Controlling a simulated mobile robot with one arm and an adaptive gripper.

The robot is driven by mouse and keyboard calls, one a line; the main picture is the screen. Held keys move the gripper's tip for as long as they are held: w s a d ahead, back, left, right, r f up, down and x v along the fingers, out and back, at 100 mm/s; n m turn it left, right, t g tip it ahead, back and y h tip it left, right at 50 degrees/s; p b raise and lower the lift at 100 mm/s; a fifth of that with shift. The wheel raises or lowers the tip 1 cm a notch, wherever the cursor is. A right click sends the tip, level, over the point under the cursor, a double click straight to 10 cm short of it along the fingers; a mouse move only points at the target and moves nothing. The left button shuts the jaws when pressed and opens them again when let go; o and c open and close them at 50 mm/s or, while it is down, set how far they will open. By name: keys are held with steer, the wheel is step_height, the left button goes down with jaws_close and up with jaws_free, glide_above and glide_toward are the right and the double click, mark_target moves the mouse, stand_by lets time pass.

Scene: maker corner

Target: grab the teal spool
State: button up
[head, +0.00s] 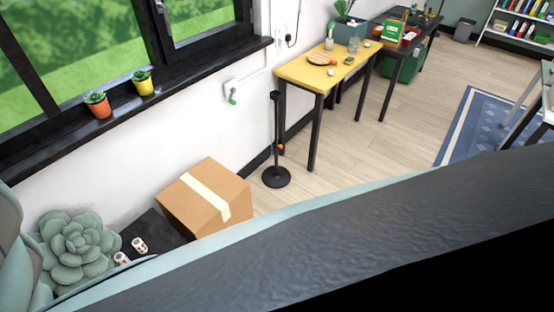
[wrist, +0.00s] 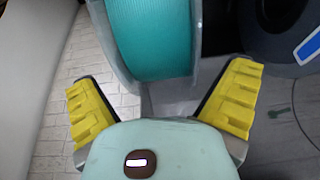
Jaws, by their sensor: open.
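The teal spool (wrist: 150,40) shows at the top of the wrist view, with pale grey flanges on both sides and its upper part cut off by the frame. My gripper (wrist: 162,105) is open, with one yellow-padded finger at the left and one at the right. The spool lies ahead of the fingers, roughly between their lines. The fingers look clear of it, though the exact distance is hard to tell. I cannot make out the spool or my gripper in the head view.
In the wrist view, a dark round object (wrist: 262,42) stands close right of the spool. The head view shows a cardboard box (head: 205,197), a black stand (head: 277,177), a yellow table (head: 312,76) and open wooden floor beyond.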

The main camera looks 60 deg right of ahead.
steer(key=shift+f, duration=0.2)
steer(key=shift+r, duration=0.1)
steer(key=c, duration=1.3)
